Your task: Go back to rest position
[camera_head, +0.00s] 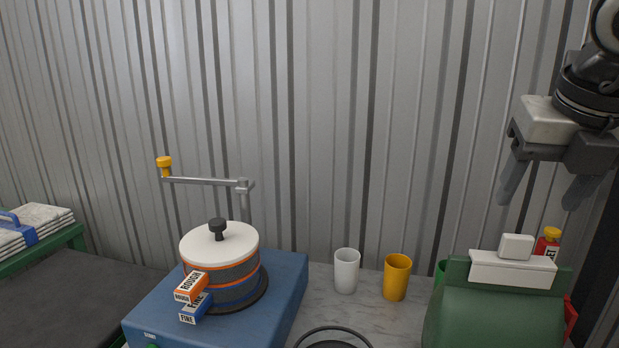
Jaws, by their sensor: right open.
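My right gripper (538,191) hangs at the upper right, with its two dark fingers pointing down and spread apart. It is open and nothing is between the fingers. It is above the green bag-like container (493,318) with a white clip (512,268) along its top, and apart from it. My left gripper is not in the picture.
A blue machine (283,280) carries a white-lidded drum (221,262) and orange and blue boxes. A white cup (346,271) and a yellow cup (397,278) stand on the marble top (365,318). A crank arm (205,181) rises behind. A corrugated wall closes the back.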

